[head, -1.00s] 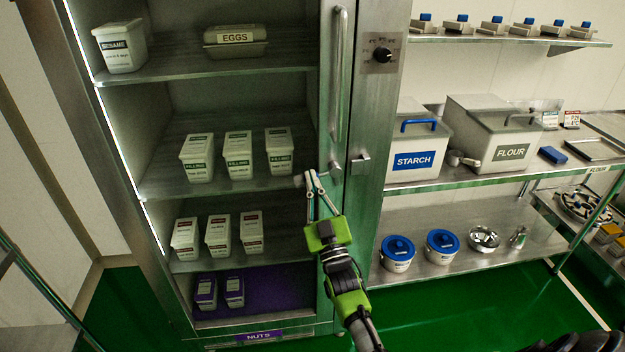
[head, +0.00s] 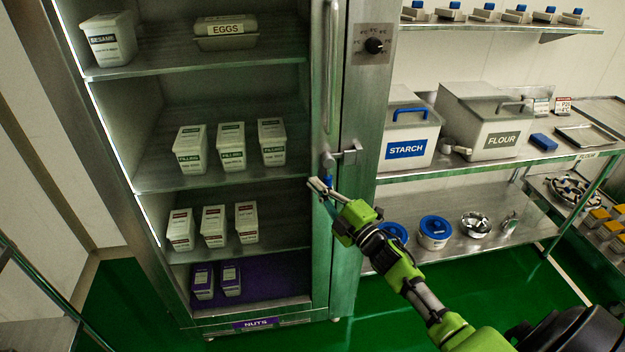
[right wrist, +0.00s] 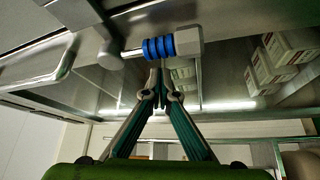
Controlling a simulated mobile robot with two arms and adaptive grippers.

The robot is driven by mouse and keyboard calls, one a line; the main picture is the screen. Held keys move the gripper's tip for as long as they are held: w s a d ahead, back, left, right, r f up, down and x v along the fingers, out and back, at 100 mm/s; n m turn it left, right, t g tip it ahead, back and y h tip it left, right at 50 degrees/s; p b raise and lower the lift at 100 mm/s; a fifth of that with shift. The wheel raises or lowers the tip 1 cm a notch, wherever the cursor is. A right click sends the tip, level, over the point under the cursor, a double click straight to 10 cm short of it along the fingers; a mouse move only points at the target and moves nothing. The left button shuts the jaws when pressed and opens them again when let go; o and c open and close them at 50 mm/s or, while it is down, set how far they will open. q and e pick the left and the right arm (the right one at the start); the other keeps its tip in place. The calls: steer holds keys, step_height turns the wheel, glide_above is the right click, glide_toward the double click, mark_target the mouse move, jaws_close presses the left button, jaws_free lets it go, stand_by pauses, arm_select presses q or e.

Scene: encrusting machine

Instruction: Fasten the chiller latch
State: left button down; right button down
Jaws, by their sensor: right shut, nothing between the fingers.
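The chiller (head: 345,225) is a steel cabinet, its shelves in plain view. Its latch (head: 345,156) sits on the right of the front, below the long vertical handle (head: 332,65). A metal piece there reaches the block on the frame. A blue ribbed grip (head: 328,182) hangs just below; in the right wrist view the grip (right wrist: 158,47) is on a metal rod with a pale end. My right gripper (head: 318,186) is shut and empty beside the grip. In the wrist view its fingertips (right wrist: 158,78) are just under it; contact is unclear. My left gripper is out of view.
A temperature dial (head: 374,46) is above the latch. To the right, steel shelving holds the starch bin (head: 408,148), the flour bin (head: 495,140) and blue-lidded tubs (head: 435,232). White containers (head: 231,146) stand on the chiller shelves. Green floor (head: 385,310) is open in front.

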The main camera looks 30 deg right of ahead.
steer(key=shift+s+d+f+n+g+p, duration=0.2)
steer(key=shift+d+f+n+g+p, duration=0.15)
steer(key=shift+d+n, duration=0.3)
steer(key=shift+s+d+f+n+g+p, duration=0.1)
steer(key=shift+s+d+n+g+p, duration=0.1)
steer(key=shift+d+n+g, duration=0.45)
steer(key=shift+a, duration=0.15)
